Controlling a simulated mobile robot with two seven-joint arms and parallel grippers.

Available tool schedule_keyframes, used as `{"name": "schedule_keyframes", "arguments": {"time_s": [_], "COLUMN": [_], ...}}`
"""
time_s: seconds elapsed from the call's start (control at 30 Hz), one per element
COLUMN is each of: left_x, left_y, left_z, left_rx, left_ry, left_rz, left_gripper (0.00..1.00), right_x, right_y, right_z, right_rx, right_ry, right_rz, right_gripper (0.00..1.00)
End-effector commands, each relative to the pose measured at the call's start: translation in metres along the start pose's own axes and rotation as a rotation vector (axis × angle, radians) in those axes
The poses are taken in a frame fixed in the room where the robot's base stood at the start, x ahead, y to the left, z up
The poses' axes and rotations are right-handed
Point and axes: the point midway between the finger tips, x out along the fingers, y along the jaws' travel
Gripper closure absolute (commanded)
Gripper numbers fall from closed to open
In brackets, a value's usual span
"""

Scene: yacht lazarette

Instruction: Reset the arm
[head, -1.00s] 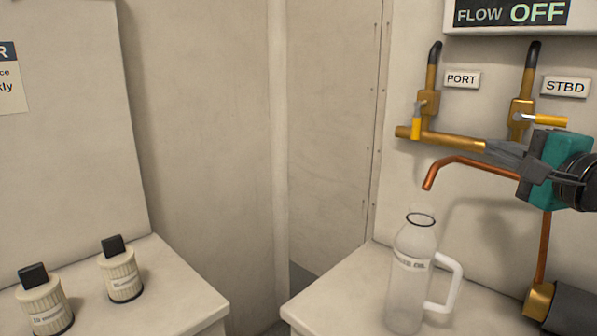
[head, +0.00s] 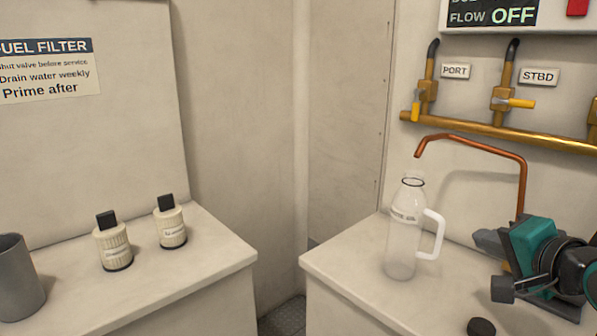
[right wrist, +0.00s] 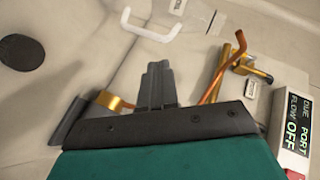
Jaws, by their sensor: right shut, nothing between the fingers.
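My right gripper (head: 485,240) is shut and empty, low at the right in front of the wall, beside the copper spout's pipe. Its shut fingers also show in the right wrist view (right wrist: 157,82). The PORT valve's yellow handle (head: 415,106) hangs down and the STBD valve's yellow handle (head: 521,103) lies level; the gripper is below and apart from both. A clear jug (head: 402,235) with a white handle stands upright under the end of the copper spout (head: 470,139). My left gripper is out of view.
The display (head: 490,16) reads FLOW OFF. A black disc (head: 481,326) lies on the right counter (head: 345,262). Two cream bottles with black caps (head: 114,246) (head: 171,226) and a grey cup (head: 17,280) stand on the left counter. A gap separates the counters.

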Motion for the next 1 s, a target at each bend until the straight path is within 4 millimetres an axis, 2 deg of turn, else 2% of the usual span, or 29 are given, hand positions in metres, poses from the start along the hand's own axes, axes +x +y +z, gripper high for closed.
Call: {"name": "schedule_keyframes", "arguments": {"time_s": [0.03,0.17,0.2,0.3,0.4,0.5,0.67,1.0], "left_x": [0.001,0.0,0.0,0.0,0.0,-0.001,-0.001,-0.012], "left_y": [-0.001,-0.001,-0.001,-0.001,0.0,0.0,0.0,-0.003], "left_z": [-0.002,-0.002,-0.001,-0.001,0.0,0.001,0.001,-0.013], "left_rx": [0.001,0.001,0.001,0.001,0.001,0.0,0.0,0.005], "left_ry": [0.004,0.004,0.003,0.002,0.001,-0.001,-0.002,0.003], "left_rz": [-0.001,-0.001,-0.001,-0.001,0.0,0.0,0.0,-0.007], "left_gripper": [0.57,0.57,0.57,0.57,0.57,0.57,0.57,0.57], "right_x": [0.002,-0.006,-0.013,-0.037,-0.065,-0.093,-0.14,-0.083], "right_y": [0.027,0.096,0.117,0.161,0.194,0.219,0.247,0.253], "right_z": [0.025,0.09,0.11,0.155,0.19,0.219,0.256,0.264], "right_rx": [-0.086,-0.358,-0.447,-0.646,-0.81,-0.945,-1.123,-1.181], "right_ry": [-0.04,-0.173,-0.226,-0.363,-0.498,-0.628,-0.832,-0.612], "right_rz": [0.074,0.253,0.303,0.4,0.463,0.501,0.527,0.353], "right_gripper": [1.0,1.0,1.0,1.0,1.0,1.0,1.0,1.0]}}
